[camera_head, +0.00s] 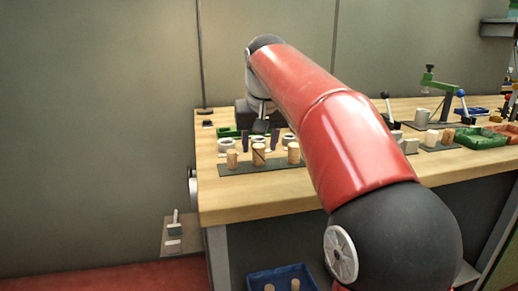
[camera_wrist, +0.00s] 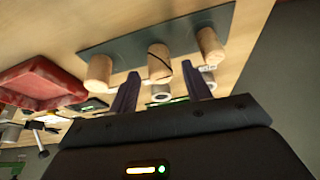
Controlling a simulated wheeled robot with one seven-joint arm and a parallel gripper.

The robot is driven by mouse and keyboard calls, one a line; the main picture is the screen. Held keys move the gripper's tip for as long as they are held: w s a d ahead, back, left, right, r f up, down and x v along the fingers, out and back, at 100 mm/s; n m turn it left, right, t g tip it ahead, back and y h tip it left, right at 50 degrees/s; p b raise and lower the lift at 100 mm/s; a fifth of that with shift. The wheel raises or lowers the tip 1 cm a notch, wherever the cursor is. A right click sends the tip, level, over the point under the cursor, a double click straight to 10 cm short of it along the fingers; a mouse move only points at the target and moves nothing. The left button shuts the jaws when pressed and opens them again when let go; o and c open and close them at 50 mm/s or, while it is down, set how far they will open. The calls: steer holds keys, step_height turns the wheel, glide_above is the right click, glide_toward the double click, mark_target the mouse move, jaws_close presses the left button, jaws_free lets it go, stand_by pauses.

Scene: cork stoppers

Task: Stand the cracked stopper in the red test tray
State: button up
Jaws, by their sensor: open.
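Three cork stoppers stand in a row on a dark mat (camera_head: 240,170). The middle one, the cracked stopper (camera_head: 258,155), carries a dark slanting line; it also shows in the wrist view (camera_wrist: 159,63). My gripper (camera_wrist: 160,74) is open and empty, with its two fingers pointing toward the cracked stopper, one to each side of it in the picture. I cannot tell whether the fingertips reach around it. The red test tray (camera_wrist: 30,92) lies at the left of the wrist view, apart from the stoppers. In the head view I cannot make it out; my arm covers much of the bench.
Plain stoppers stand either side of the cracked one, at left (camera_wrist: 98,72) and right (camera_wrist: 211,47) in the wrist view. White rings (camera_head: 288,138) lie behind the row. A green tray (camera_head: 480,141) is far right. A blue crate (camera_head: 262,279) stands below the bench.

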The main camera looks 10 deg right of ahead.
steer(key=v, duration=0.4)
steer(key=shift+w+d+r, duration=0.1)
steer(key=shift+w+r, duration=0.1)
steer(key=shift+w, duration=0.15)
steer(key=shift+o, duration=0.5)
steer(key=shift+s+r, duration=0.15)
steer(key=shift+r, duration=0.1)
steer(key=f+n+y+b, duration=0.1)
steer(key=f+n, duration=0.1)
steer(key=w+f+n+y+b, duration=0.1)
steer(key=f+n, duration=0.1)
steer(key=w+f+n+b, duration=0.1)
steer(key=f+n, duration=0.1)
steer(key=n, duration=0.1)
steer(key=shift+w+f+g+y, duration=0.15)
steer(key=shift+f+g+y, duration=0.25)
steer(key=c, duration=1.1)
